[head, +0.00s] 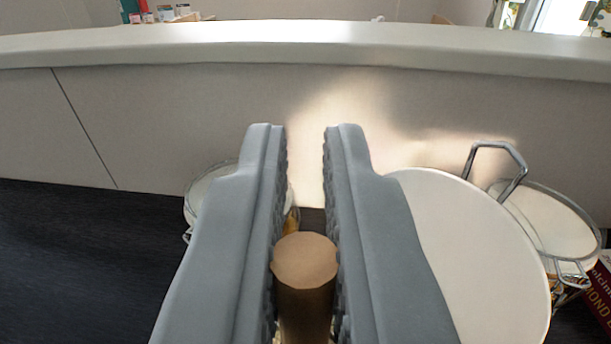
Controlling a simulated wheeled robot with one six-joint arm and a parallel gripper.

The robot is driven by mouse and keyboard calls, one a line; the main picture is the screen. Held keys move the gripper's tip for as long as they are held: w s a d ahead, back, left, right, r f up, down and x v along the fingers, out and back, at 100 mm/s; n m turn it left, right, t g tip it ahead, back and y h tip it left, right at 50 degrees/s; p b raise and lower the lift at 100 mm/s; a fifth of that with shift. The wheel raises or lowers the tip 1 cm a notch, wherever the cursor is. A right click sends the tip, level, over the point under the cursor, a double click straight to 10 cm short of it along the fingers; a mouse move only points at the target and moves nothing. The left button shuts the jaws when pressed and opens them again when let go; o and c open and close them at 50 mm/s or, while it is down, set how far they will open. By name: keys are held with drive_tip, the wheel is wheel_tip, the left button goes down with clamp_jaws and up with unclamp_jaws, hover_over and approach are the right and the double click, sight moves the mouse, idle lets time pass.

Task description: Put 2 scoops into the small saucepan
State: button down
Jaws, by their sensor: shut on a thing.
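My gripper (304,132) points forward over a dark worktop. Its two grey fingers are shut on a brown round handle (305,262), whose flat end faces me between them. The handle looks wooden. Whatever is at its lower end is hidden, so I cannot tell whether it is a scoop. I cannot make out a small saucepan in this view.
A large white disc (470,245) is right of my gripper. A wire-clipped jar (545,222) stands beyond it, with a red box (601,290) at the edge. Another jar (207,187) is partly behind my left finger. A pale ledge (300,47) crosses behind. The dark worktop (80,265) at left is clear.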

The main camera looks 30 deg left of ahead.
drive_tip(key=shift+r, duration=1.75)
